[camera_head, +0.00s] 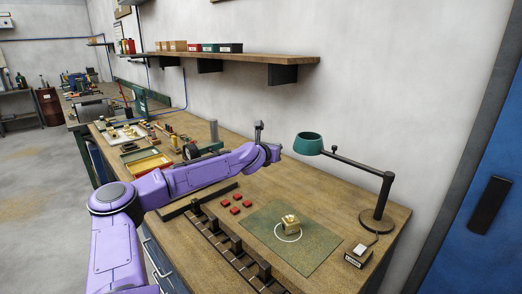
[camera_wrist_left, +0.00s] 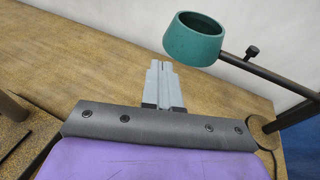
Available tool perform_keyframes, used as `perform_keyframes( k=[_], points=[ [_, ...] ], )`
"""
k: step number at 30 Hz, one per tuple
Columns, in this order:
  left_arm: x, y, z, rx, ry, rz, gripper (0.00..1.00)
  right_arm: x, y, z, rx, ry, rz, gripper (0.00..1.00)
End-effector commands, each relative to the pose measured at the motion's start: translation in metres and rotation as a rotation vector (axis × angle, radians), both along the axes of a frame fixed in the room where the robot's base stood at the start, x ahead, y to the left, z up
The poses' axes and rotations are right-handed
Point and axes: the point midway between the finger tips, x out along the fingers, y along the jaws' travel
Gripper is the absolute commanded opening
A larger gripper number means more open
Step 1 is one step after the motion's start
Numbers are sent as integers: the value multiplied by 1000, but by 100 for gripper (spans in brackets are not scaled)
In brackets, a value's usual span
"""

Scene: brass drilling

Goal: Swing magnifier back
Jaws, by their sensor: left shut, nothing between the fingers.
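The magnifier has a teal round head (camera_head: 309,143) on a dark arm (camera_head: 355,165) that runs to an upright post (camera_head: 382,205) on a round base at the right of the bench. Its head hangs over the bench's back part, left of the post. The teal head (camera_wrist_left: 195,38) also shows in the wrist view, close beyond my fingers and slightly right of them. My left gripper (camera_wrist_left: 161,66) is shut and empty, apart from the head. In the head view, my purple left arm reaches over the bench with its wrist left of the magnifier head. My right gripper is not in view.
A green mat (camera_head: 300,250) carries a small brass block (camera_head: 291,224) on a white ring. Several red pieces (camera_head: 235,210) lie left of the mat. A small labelled box (camera_head: 358,256) stands by the lamp base. A shelf (camera_head: 230,56) runs along the wall above.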

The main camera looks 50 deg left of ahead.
Motion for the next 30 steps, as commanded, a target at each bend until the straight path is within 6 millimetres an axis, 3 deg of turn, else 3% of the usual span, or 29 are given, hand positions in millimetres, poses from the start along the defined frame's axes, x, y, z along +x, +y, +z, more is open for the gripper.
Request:
perform_keyframes(
  k=[6, 12, 30],
  points=[
    [-30, -8, 6, -6, 0, -10, 0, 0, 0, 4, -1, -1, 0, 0],
    [-48, -7, 10, -1, 3, -8, 0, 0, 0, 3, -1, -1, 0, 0],
    [-51, -7, 10, 1, 5, -7, 0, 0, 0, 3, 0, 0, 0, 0]
  ],
)
